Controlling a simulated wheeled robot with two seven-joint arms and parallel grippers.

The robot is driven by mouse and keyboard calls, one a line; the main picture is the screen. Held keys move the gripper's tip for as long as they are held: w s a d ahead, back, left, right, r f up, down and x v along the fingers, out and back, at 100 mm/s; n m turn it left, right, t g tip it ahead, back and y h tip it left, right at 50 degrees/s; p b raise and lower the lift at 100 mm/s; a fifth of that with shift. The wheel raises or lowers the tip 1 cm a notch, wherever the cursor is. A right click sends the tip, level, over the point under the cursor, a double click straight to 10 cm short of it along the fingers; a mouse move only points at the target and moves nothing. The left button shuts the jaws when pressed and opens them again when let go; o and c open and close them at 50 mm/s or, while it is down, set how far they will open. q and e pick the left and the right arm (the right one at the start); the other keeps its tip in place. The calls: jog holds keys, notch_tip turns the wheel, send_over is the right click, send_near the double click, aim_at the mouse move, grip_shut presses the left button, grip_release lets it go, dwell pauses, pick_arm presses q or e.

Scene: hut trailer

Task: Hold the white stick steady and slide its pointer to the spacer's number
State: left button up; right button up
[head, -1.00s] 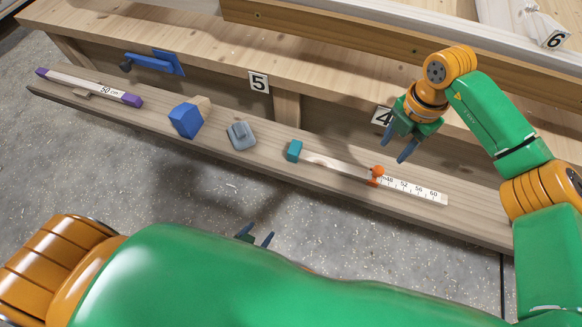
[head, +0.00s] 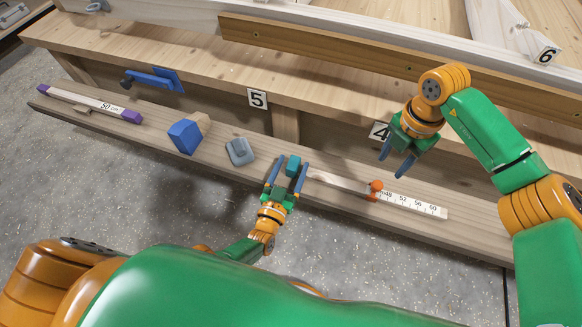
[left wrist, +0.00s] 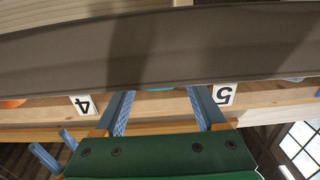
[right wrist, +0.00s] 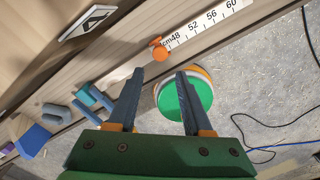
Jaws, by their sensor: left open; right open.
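The white stick (head: 415,204) lies along the plank, with a teal end block (head: 293,166) at left and a printed scale at right. Its orange pointer (head: 376,187) sits just left of the 48 mark; the right wrist view also shows the pointer (right wrist: 159,50). The spacer (head: 90,103), white with purple ends and marked 50 cm, lies at the plank's far left. My left gripper (head: 288,169) is open, its fingers on either side of the teal block; contact cannot be told. My right gripper (head: 394,164) is open and empty above and beyond the pointer.
A blue block (head: 185,136) and a grey-blue piece (head: 240,151) rest on the plank left of my left gripper. A blue handle (head: 153,79) is on the bench side. Number tags 5 (head: 258,98) and 4 (head: 380,132) mark the bench.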

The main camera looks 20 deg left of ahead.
aim_at(378, 185)
pick_arm(q)
grip_shut()
pick_arm(e)
jog(key=shift+o, duration=1.3)
notch_tip(378, 185, up, 2)
jog(key=shift+r+m, duration=0.1)
jog(key=shift+m, duration=0.7)
notch_tip(378, 185, down, 12)
jog(key=shift+f, duration=0.1)
grip_shut()
